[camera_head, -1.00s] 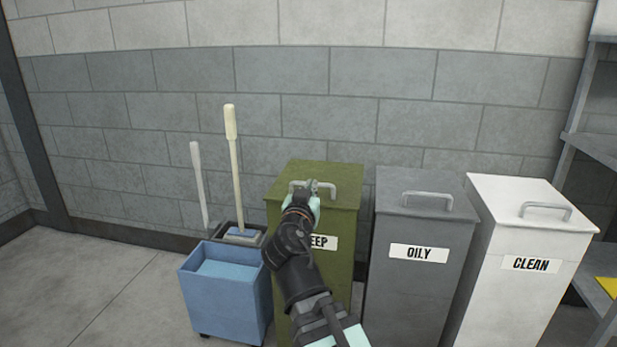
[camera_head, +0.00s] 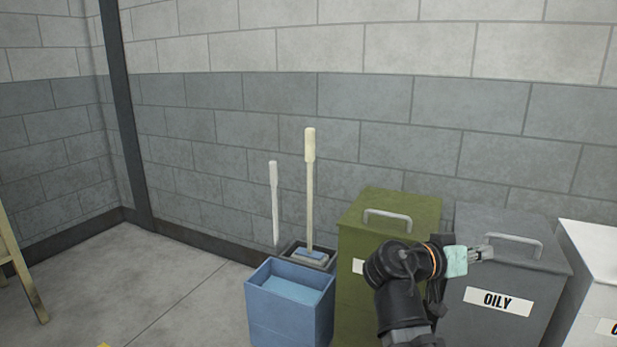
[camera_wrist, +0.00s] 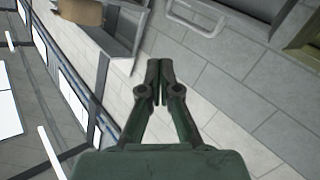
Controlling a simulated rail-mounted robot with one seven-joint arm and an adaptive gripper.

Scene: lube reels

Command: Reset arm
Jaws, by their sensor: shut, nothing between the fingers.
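My gripper (camera_head: 484,254) is shut and empty. In the head view it points right, over the front of the grey OILY bin (camera_head: 520,262), and my arm covers part of the green bin (camera_head: 395,207). In the wrist view the two fingers of my gripper (camera_wrist: 158,82) meet at their tips with nothing between them. A grey bin handle (camera_wrist: 196,18) shows beyond the fingertips in the wrist view. The lids of the green and OILY bins look closed in the head view.
A white bin (camera_head: 590,245) stands at the right edge. A blue bucket (camera_head: 290,310) and two upright long handles, one cream (camera_head: 310,185), stand left of the green bin. The floor (camera_head: 130,270) at left is mostly clear. A wooden leg (camera_head: 22,265) stands far left.

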